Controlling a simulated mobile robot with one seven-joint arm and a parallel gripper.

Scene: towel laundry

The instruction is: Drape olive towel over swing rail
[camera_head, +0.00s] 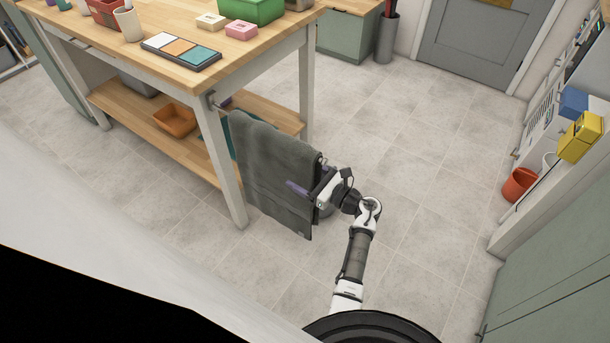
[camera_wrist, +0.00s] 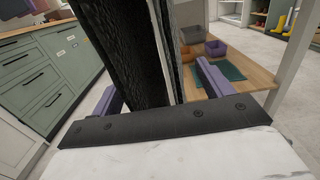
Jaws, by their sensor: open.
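The olive towel (camera_head: 272,172), dark grey-green here, hangs over the swing rail (camera_head: 214,102) beside the wooden table's leg. Its near panel hangs down well below the tabletop, and the cloth hides most of the rail. My gripper (camera_head: 305,186) is at the towel's right edge, with one purple finger in front of the near panel. In the wrist view, the dark towel (camera_wrist: 128,45) stands edge-on between the two purple fingers (camera_wrist: 160,88), which are spread apart. The far side of the towel is mostly hidden in the head view.
The wooden table (camera_head: 175,75) stands left of the towel, with an orange bin (camera_head: 175,120) on its lower shelf. A yellow box (camera_head: 580,138) and a red-orange pot (camera_head: 519,185) are at the right. The tiled floor (camera_head: 430,150) between is clear.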

